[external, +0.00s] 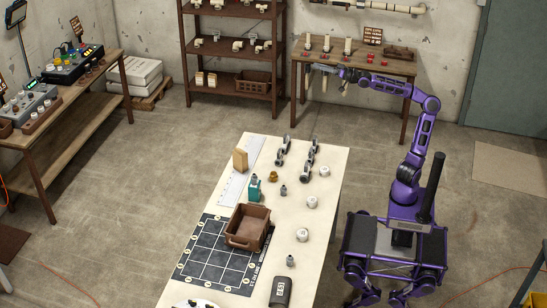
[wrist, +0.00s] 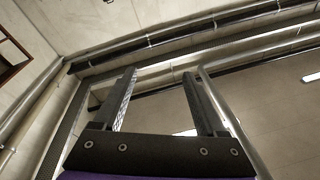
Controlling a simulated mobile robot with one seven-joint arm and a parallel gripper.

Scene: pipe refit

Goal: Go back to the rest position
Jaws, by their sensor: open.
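My gripper (external: 318,69) is at the end of my raised purple arm, high above the floor. In the external picture it overlaps the front of the back workbench, and I cannot tell how far it is from it. In the wrist view my gripper (wrist: 158,100) has its two dark fingers apart with nothing between them. The wrist view looks up at the wall and ceiling with pipes.
A long pale table (external: 325,215) stands left of my base, holding a brown bin (external: 262,240), a black gridded mat (external: 195,270) and several small fittings. A brown shelf rack (external: 232,50) and a workbench (external: 345,66) stand at the back. The floor between is clear.

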